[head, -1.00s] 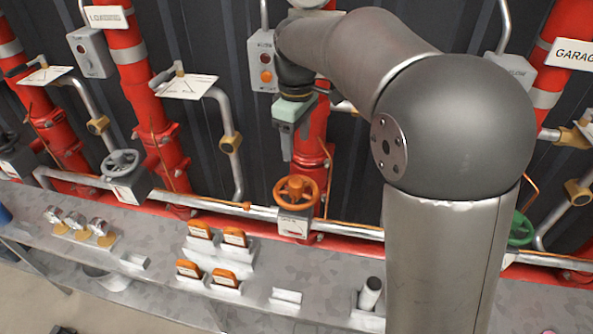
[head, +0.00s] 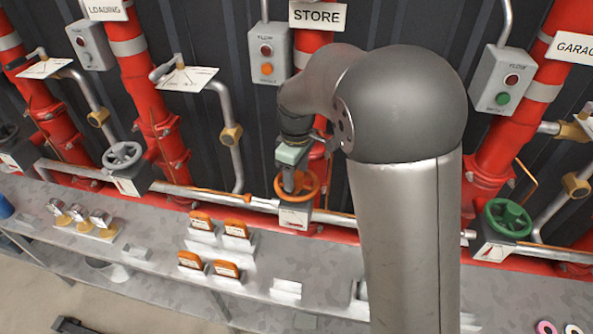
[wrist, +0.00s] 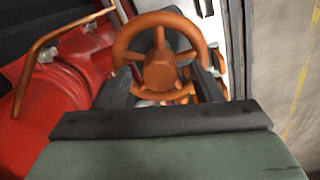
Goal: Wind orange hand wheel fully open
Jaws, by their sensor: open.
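The orange hand wheel (head: 312,187) sits on a grey valve block with a white label on the silver pipe, below the STORE sign. In the wrist view the wheel (wrist: 160,18) shows its rim, spokes and round hub at the top middle. My gripper (head: 293,186) points down over the wheel in the head view and hides part of its rim and hub. In the wrist view the dark fingers of my gripper (wrist: 163,80) stand apart on the left and right of the hub, close to the lower rim. Contact with the wheel cannot be told.
A green wheel (head: 508,218) is at the right and a grey wheel (head: 122,156) at the left on the same pipe. A control box (head: 268,54) and red standpipes stand behind. A grey bench (head: 140,285) in front holds orange tags (head: 236,228) and gauges.

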